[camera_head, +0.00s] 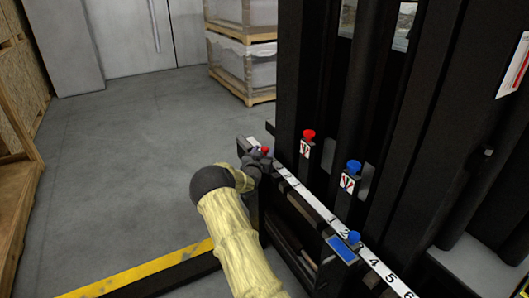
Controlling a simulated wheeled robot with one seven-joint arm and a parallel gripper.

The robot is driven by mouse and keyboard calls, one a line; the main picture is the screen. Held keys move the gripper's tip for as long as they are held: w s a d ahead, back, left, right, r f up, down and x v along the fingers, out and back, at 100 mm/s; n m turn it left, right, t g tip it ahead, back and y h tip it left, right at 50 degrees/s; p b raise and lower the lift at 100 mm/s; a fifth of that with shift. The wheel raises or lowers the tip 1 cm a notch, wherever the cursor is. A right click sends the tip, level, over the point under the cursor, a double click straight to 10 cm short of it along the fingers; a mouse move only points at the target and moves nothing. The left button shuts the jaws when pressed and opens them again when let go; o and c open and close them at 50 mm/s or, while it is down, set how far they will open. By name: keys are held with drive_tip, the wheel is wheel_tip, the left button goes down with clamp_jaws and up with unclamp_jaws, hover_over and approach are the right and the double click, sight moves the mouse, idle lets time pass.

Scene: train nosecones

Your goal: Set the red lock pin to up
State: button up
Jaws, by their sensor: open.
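Two red knobs show in the head view. One red knob (265,149) is low, at the far end of the numbered rail, right at my gripper. The other red knob (309,133) tops a short black post with a red-marked label. I cannot tell which one is the red lock pin. My gripper (260,158) is at the low red knob, at the end of my yellow-sleeved arm. Its jaws are open. The fingers are small and dark, and whether they touch the knob cannot be made out.
The numbered rail (315,204) runs toward the lower right past a blue knob (353,237) with a blue plate. Another blue knob (354,166) tops a second post. Tall black uprights (340,85) stand behind. The grey floor (130,150) at left is open.

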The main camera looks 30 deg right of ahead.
drive_tip(key=shift+b+x, duration=0.3)
drive_tip(key=shift+x, duration=0.85)
drive_tip(key=shift+d, duration=0.1)
drive_tip(key=shift+c, duration=0.2)
drive_tip(key=shift+w, duration=0.1)
clamp_jaws()
drive_tip(key=shift+r+p, duration=0.95)
drive_tip(key=shift+r, duration=0.85)
drive_tip(key=shift+c, duration=0.3)
unclamp_jaws()
drive_tip(key=shift+r, duration=0.1)
drive_tip(key=shift+o, duration=0.5)
